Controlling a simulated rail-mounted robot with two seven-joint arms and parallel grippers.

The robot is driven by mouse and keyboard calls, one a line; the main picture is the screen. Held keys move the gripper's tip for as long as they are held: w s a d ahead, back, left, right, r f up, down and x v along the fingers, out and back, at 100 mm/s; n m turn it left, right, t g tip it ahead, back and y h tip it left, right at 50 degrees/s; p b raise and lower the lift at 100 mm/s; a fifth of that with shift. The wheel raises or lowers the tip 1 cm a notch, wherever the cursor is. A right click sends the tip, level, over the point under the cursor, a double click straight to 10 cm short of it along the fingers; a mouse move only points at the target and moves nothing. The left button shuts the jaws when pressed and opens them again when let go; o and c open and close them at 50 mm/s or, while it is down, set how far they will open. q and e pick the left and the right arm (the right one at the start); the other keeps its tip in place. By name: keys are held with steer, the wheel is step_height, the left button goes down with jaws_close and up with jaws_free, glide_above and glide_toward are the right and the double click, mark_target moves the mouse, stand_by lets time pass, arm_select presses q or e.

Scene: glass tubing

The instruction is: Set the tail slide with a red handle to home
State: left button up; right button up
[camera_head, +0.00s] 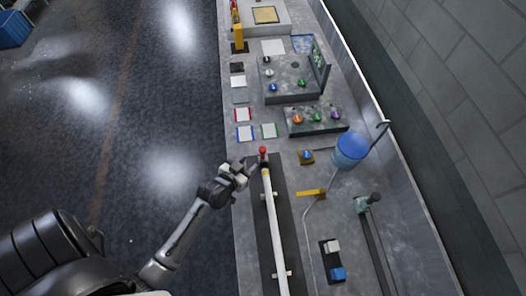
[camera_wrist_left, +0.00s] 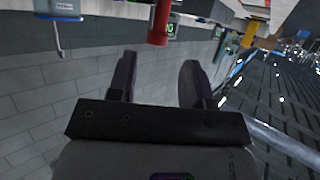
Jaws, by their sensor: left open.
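The red handle (camera_head: 263,151) stands at the far end of a dark rail (camera_head: 285,218) that carries a long pale tube (camera_head: 274,225). The slide body under the handle is too small to make out. My left gripper (camera_head: 238,170) is just left of the handle and slightly nearer to me, over the bench's left edge. In the left wrist view the red handle (camera_wrist_left: 160,22) shows beyond the two dark fingers of my left gripper (camera_wrist_left: 158,78). The fingers are apart with nothing between them. My right gripper is not in view.
A block with coloured knobs (camera_head: 315,120) lies beyond the handle. A blue container (camera_head: 351,148) stands to the right, with a yellow bar (camera_head: 311,193) nearer. Red- and blue-edged squares (camera_head: 244,133) lie flat beyond the gripper.

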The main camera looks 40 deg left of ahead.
mark_target(261, 153)
arm_select(q)
steer(key=x, duration=0.9)
steer(key=shift+w+f, duration=0.25)
steer(key=shift+w, duration=0.1)
jaws_close()
